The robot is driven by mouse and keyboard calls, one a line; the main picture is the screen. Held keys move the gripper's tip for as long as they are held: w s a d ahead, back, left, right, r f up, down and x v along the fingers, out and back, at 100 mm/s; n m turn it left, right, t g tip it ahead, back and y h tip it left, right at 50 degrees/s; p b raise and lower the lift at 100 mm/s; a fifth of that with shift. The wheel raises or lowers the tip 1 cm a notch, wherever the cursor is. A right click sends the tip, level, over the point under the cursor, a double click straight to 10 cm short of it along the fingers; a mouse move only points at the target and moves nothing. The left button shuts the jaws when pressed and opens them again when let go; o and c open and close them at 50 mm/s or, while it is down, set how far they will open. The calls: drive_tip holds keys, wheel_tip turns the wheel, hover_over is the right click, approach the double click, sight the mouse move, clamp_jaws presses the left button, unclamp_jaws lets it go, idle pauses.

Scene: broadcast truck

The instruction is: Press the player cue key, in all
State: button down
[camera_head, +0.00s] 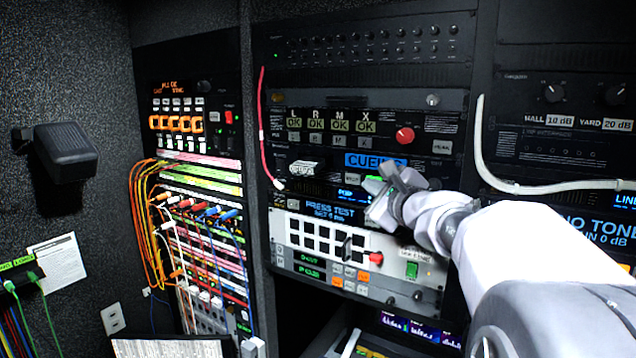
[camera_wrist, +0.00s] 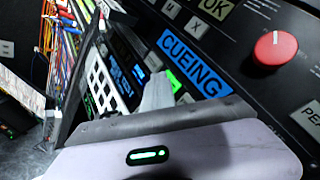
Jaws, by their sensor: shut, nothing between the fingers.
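The player unit's blue display reads "CUEING" (camera_head: 375,160); it also shows large in the wrist view (camera_wrist: 193,66). A row of small keys lies under it. One key (camera_wrist: 173,80) glows green in the wrist view, right beside my fingertips, with a pale key (camera_wrist: 153,62) to its upper left. My gripper (camera_head: 374,190) is shut and empty, at the panel just below the display. Its fingers also show in the wrist view (camera_wrist: 158,92). They hide part of the key row, and I cannot tell whether they touch a key. The key labels are too small to read.
A red knob (camera_head: 404,135) and several "OK" windows sit above the display. A "PRESS TEST" unit (camera_head: 333,211) and a white button panel (camera_head: 320,240) lie below. A white cable (camera_head: 540,187) crosses the right rack. Patch cords (camera_head: 150,220) hang at left.

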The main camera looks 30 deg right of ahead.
drive_tip(key=shift+s+a+b, duration=0.3)
drive_tip(key=shift+s+a, duration=0.1)
drive_tip(key=shift+a, duration=0.2)
drive_tip(key=shift+s+a+b, duration=0.3)
drive_tip(key=shift+s+a, duration=0.1)
drive_tip(key=shift+a, duration=0.3)
drive_tip(key=shift+s+a+b, duration=0.3)
drive_tip(key=shift+s+a, duration=0.1)
drive_tip(key=shift+a, duration=0.35)
drive_tip(key=shift+s+a+b, duration=0.3)
drive_tip(key=shift+s+a, duration=0.1)
drive_tip(key=shift+a, duration=0.3)
